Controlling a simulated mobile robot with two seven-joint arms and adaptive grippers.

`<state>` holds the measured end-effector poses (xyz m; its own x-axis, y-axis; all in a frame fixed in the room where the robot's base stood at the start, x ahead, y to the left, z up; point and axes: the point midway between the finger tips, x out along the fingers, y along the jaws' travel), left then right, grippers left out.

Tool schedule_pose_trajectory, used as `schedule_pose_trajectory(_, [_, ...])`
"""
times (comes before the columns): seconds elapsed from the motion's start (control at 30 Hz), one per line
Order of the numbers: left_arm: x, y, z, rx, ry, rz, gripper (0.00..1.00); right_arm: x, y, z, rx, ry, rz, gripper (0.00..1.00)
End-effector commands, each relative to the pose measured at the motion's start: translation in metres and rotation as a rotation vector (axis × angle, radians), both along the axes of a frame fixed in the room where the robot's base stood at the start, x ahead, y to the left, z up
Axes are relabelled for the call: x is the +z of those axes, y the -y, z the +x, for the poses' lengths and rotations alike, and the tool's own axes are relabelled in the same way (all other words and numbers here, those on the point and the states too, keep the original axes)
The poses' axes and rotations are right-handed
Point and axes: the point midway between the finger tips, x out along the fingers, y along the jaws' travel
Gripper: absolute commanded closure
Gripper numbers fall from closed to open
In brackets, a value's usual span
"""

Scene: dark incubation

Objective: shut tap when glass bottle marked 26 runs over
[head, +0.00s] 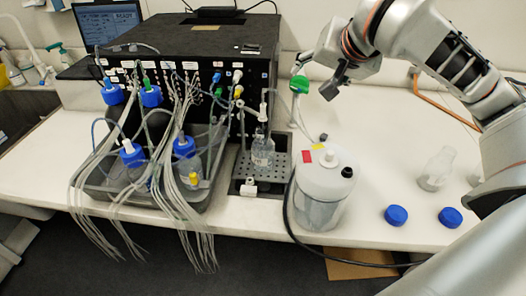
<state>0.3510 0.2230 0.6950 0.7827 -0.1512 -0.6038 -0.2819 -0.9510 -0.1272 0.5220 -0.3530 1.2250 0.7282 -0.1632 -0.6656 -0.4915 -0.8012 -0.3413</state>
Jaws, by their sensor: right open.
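A small clear glass bottle (262,153) stands upright on the perforated drip tray (281,180) in front of the black instrument. A mark on it is too small to read, and I cannot tell its liquid level or whether it runs over. A slim pale fitting (263,108) stands directly above its neck; I cannot make out a tap handle there. My right gripper (319,75) is open, above the bench, right of the instrument and up and right of the bottle. A green piece (299,84) shows close beside its fingers; I cannot tell whether they touch. My left gripper is out of view.
A white-topped container (322,185) with a black cable stands right of the tray. Blue-capped bottles with many hanging tubes fill a grey tray (198,188) at left. Two blue caps (397,215) and an empty clear bottle (437,168) are at right.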

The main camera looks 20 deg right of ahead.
Motion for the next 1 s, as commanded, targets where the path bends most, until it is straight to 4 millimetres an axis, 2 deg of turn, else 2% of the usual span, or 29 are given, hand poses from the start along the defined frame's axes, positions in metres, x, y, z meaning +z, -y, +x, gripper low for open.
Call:
schedule_pose_trajectory(0.57, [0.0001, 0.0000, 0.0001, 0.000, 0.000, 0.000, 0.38, -0.0003, 0.0001, 0.0003, 0.021, -0.005, -0.023, 0.44])
schedule_pose_trajectory(0.77, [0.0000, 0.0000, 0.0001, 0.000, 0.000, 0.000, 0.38, -0.0028, 0.0005, 0.0029, 0.214, -0.054, -0.233, 0.44])
schedule_pose_trajectory(1.0, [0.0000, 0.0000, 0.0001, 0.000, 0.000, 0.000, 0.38, -0.0060, 0.0019, 0.0081, 0.571, -0.139, -0.621, 0.44])
